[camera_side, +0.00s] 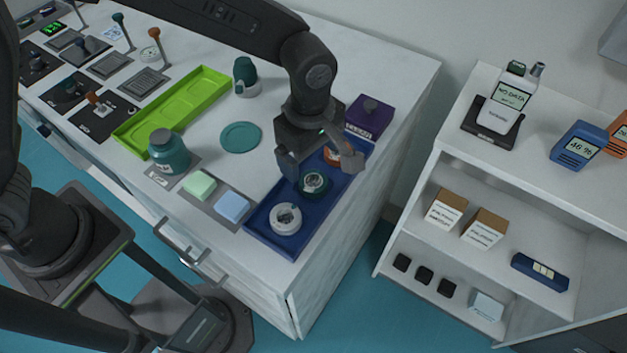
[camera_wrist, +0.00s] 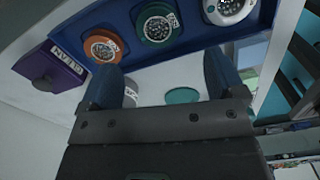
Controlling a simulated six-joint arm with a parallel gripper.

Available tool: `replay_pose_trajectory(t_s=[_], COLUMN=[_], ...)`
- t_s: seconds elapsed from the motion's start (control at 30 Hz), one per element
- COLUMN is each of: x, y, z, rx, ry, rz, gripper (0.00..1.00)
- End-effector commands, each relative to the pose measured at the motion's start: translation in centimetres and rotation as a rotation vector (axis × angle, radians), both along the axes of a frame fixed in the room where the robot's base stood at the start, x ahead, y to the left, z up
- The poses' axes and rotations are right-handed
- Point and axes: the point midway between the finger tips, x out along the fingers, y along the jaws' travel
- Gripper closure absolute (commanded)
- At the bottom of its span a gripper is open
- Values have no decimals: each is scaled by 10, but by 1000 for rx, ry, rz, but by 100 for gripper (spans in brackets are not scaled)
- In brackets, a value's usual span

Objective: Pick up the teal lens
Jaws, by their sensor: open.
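The teal lens (camera_side: 313,184) is a round piece with a pale marked centre, in the middle of a blue tray (camera_side: 262,232). In the wrist view the teal lens (camera_wrist: 150,38) is at the top, between the other two lenses. My gripper (camera_side: 321,171) is open above the tray, its fingers apart near the teal lens and holding nothing. In the wrist view my gripper (camera_wrist: 163,72) has its two fingers below the lens row in the picture. An orange lens (camera_side: 332,157) is partly hidden by my gripper. A white lens (camera_side: 286,219) lies at the tray's near end.
A purple box (camera_side: 370,115) stands beyond the tray; it reads CLEAN in the wrist view (camera_wrist: 58,68). A teal disc (camera_side: 240,137), teal jar (camera_side: 169,153), green and blue blocks (camera_side: 232,206) and a green tray (camera_side: 172,109) are left. A shelf unit (camera_side: 450,155) stands right.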

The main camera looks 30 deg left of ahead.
Motion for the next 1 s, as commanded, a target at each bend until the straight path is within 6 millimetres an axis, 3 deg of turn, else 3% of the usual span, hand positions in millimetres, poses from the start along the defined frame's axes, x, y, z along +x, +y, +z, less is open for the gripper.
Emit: replay_pose_trajectory(t_s=[0.27,0.6,0.9,1.0], x=[0,0,1,1], y=[0,-6,-6,-6], z=[-24,-68,-72,-72], rx=[0,-1,-2,-3], ry=[1,1,-1,0], rz=[-1,-1,-2,-2], gripper=[12,12,12,21])
